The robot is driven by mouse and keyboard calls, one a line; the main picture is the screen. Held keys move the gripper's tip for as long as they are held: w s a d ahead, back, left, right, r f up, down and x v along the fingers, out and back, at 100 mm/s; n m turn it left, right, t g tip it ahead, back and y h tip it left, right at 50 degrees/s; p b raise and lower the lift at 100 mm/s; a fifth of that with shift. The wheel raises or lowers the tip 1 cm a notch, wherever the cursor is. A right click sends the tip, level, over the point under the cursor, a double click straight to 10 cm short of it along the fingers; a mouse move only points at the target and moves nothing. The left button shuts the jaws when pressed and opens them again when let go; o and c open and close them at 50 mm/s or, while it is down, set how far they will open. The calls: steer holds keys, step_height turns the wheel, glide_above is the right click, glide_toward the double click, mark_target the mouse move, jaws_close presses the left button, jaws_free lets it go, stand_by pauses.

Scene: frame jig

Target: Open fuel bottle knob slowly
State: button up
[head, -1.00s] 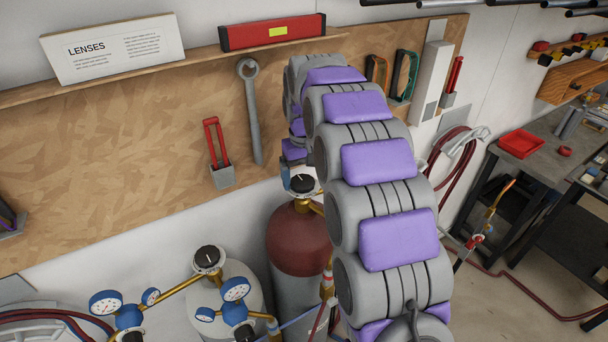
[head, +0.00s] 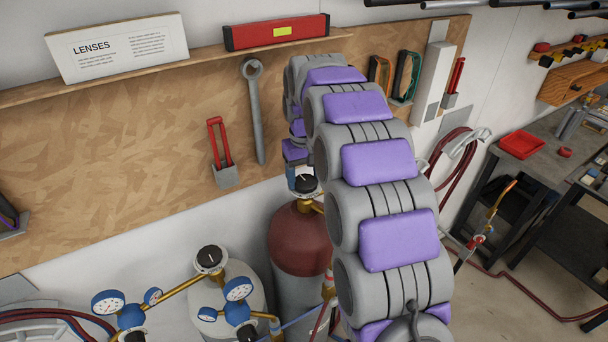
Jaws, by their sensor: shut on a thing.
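The fuel bottle (head: 298,240) is a dark red cylinder with a grey lower body, standing upright in the middle. Its black knob (head: 306,183) sits on top on a brass valve. My gripper (head: 301,176) hangs down over the knob at the end of my grey and purple arm and is shut on it; the fingertips are small and partly hidden. My arm hides the bottle's right side.
A white-grey bottle (head: 235,284) with its own black knob (head: 209,257) and blue gauges (head: 108,302) stands at left. A wooden board (head: 110,165) with hung tools is close behind. A workbench (head: 530,170) is at right.

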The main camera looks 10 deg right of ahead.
mark_target(303, 179)
steer(key=shift+a+r+n+p, duration=0.1)
steer(key=shift+n+p, duration=0.8)
steer(key=shift+n, duration=1.9)
steer(key=o, duration=1.1)
steer(key=shift+c, duration=0.2)
step_height(303, 179, up, 17)
steer(key=p, duration=0.4)
